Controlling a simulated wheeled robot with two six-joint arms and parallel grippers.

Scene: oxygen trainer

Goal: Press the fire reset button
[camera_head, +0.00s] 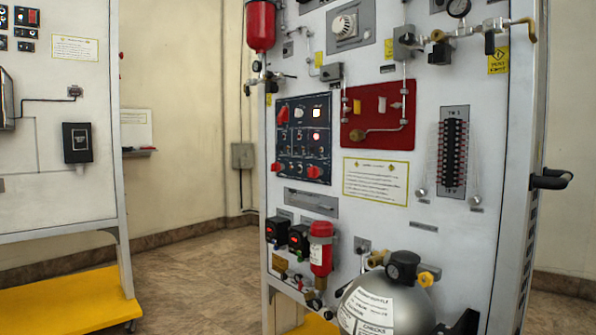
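A dark control panel (290,166) is mounted on the white trainer board in the middle of the view. It carries red switches (283,115) at its left and lower edge, small knobs, and pale lit buttons (317,112) on its right side. The labels are too small to read, so I cannot tell which control is the fire reset button. Neither of my grippers shows in this view.
The white trainer board (440,263) also bears a red plate (368,137) with a pipe, a small red cylinder (320,248) and a grey gas bottle (385,300). A second board (45,165) stands at left. Tiled floor (190,285) lies between them.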

